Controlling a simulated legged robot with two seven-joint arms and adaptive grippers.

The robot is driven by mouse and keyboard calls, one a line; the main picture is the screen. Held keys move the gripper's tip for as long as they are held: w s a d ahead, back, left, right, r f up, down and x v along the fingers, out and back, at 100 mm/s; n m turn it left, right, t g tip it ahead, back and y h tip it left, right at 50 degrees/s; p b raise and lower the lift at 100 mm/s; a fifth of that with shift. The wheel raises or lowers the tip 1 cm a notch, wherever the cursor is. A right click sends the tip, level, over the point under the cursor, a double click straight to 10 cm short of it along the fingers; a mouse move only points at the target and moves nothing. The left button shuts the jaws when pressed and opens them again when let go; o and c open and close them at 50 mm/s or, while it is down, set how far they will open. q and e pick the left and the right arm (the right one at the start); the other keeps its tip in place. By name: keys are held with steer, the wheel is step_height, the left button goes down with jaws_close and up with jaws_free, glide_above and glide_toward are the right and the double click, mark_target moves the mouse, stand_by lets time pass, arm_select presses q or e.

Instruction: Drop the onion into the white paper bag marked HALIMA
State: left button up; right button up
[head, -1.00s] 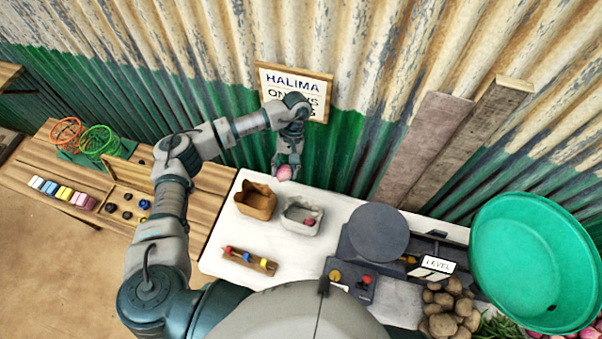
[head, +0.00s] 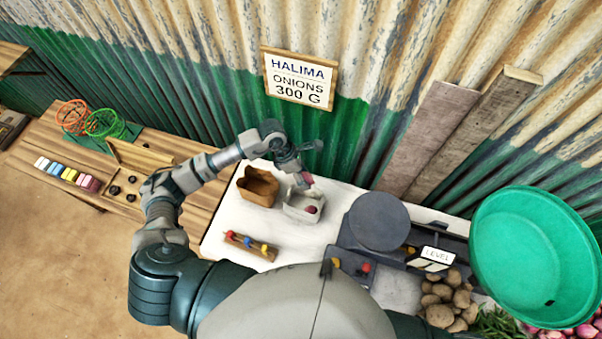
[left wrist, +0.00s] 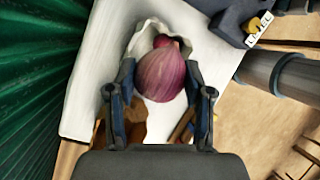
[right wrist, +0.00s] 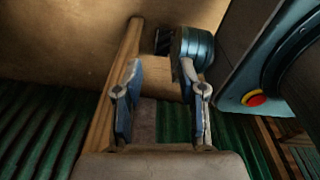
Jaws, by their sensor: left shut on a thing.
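A purple onion (left wrist: 162,76) is held between the fingers of my left gripper (left wrist: 161,82). In the head view my left gripper (head: 304,178) is over the back rim of the white paper bag (head: 295,211), partly covering it. The bag is open at the top, and a smaller-looking onion (head: 311,209) is inside. The left wrist view shows the bag's opening (left wrist: 145,35) just beyond the held onion. I see no name on the bag itself. My right gripper (right wrist: 161,90) is open and empty, seen only in the right wrist view.
A brown paper bag (head: 258,185) stands left of the white bag. A rack of coloured weights (head: 250,245) is in front. A scale with a dark round pan (head: 378,221) is to the right. The HALIMA onions sign (head: 300,80) hangs on the corrugated wall behind.

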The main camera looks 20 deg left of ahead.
arm_select(q)
step_height(320, 180, down, 4)
steer(key=shift+d+r+b, duration=0.1)
steer(key=shift+r+b, duration=0.1)
steer(key=shift+b, duration=0.65)
steer(key=shift+f, duration=0.25)
steer(key=shift+a, duration=0.45)
steer(key=o, duration=1.3)
steer(key=shift+c, duration=0.2)
steer(key=shift+d, duration=0.25)
arm_select(e)
steer(key=shift+s+d+f, duration=0.1)
steer(key=shift+s+f, duration=0.25)
steer(key=shift+f, duration=0.25)
steer(key=shift+s+d+f, duration=0.1)
steer(key=shift+s+f, duration=0.2)
steer(key=shift+f, duration=0.25)
arm_select(q)
steer(key=shift+r, duration=0.1)
steer(key=v, duration=1.1)
steer(key=shift+r, duration=0.3)
arm_select(e)
steer(key=shift+d, duration=0.2)
